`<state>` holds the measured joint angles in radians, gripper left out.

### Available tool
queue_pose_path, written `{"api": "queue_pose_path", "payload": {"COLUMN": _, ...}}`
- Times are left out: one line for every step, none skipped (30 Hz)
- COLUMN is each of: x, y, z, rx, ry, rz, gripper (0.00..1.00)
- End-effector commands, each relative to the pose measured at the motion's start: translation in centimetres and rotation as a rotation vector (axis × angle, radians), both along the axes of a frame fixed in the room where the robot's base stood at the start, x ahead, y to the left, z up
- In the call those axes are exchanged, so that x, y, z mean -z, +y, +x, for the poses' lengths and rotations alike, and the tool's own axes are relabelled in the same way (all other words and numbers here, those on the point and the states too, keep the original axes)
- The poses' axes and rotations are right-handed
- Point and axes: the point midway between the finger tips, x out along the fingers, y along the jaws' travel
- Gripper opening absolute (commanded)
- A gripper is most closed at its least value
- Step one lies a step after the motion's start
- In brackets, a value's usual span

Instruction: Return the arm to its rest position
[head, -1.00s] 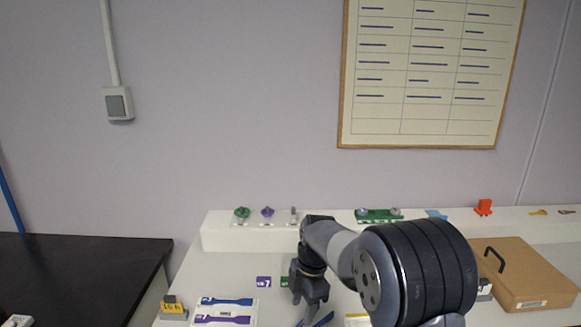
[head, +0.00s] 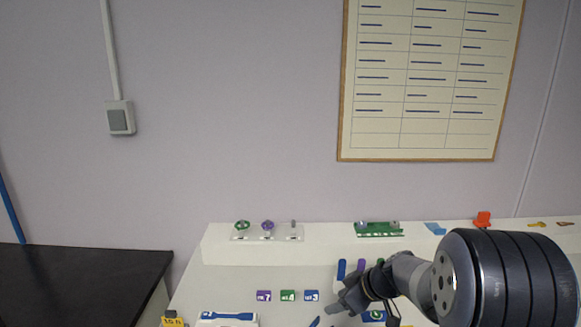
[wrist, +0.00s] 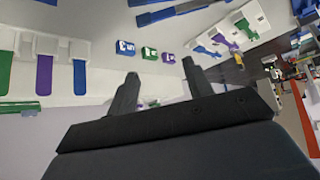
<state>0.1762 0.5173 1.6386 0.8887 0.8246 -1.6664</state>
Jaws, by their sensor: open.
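My gripper (head: 366,310) is at the lower right of the head view, above the white table (head: 215,283). In the wrist view my gripper (wrist: 158,88) shows two dark fingers spread apart with nothing between them. Its jaws are open and empty. My arm reaches in from the right edge of the head view and hides part of the table behind it.
Blue, green and purple labelled blocks (head: 288,296) lie left of my gripper. A white raised shelf (head: 330,247) runs along the back with a green holder (head: 379,229) and coloured knobs (head: 267,226). A black table (head: 85,285) stands left.

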Motion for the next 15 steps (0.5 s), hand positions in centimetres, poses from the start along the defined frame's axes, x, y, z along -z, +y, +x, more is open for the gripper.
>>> {"api": "queue_pose_path", "payload": {"x": -0.2, "y": -0.8, "z": 0.0, "rx": 0.047, "ry": -0.01, "rz": 0.013, "gripper": 0.49}}
{"api": "queue_pose_path", "payload": {"x": -0.2, "y": -1.1, "z": 0.0, "rx": 0.07, "ry": -0.016, "rz": 0.022, "gripper": 0.49}}
{"api": "queue_pose_path", "payload": {"x": -0.3, "y": -1.5, "z": 0.0, "rx": 0.097, "ry": -0.026, "rz": 0.032, "gripper": 0.49}}
{"api": "queue_pose_path", "payload": {"x": -0.3, "y": -1.8, "z": 0.0, "rx": 0.118, "ry": -0.032, "rz": 0.038, "gripper": 0.49}}
{"api": "queue_pose_path", "payload": {"x": -0.4, "y": -2.2, "z": 0.0, "rx": 0.139, "ry": -0.039, "rz": 0.044, "gripper": 0.49}}
{"api": "queue_pose_path", "payload": {"x": -0.4, "y": -2.7, "z": 0.0, "rx": 0.17, "ry": -0.046, "rz": 0.053, "gripper": 0.49}}
{"api": "queue_pose_path", "payload": {"x": -0.4, "y": -3.0, "z": 0.0, "rx": 0.193, "ry": -0.054, "rz": 0.058, "gripper": 0.49}}
{"api": "queue_pose_path", "payload": {"x": -0.5, "y": -3.3, "z": 0.0, "rx": 0.209, "ry": -0.061, "rz": 0.064, "gripper": 0.49}}
{"api": "queue_pose_path", "payload": {"x": -0.5, "y": -3.7, "z": 0.0, "rx": 0.232, "ry": -0.069, "rz": 0.071, "gripper": 0.49}}
{"api": "queue_pose_path", "payload": {"x": -0.5, "y": -4.0, "z": -0.1, "rx": 0.249, "ry": -0.075, "rz": 0.075, "gripper": 0.49}}
{"api": "queue_pose_path", "payload": {"x": -0.6, "y": -4.3, "z": -0.1, "rx": 0.268, "ry": -0.081, "rz": 0.081, "gripper": 0.49}}
{"api": "queue_pose_path", "payload": {"x": -0.6, "y": -4.7, "z": -0.1, "rx": 0.293, "ry": -0.089, "rz": 0.085, "gripper": 0.49}}
{"api": "queue_pose_path", "payload": {"x": -0.6, "y": -5.0, "z": -0.2, "rx": 0.31, "ry": -0.093, "rz": 0.088, "gripper": 0.49}}
{"api": "queue_pose_path", "payload": {"x": -0.6, "y": -5.2, "z": -0.2, "rx": 0.323, "ry": -0.099, "rz": 0.093, "gripper": 0.49}}
{"api": "queue_pose_path", "payload": {"x": -0.6, "y": -5.5, "z": -0.2, "rx": 0.343, "ry": -0.108, "rz": 0.098, "gripper": 0.49}}
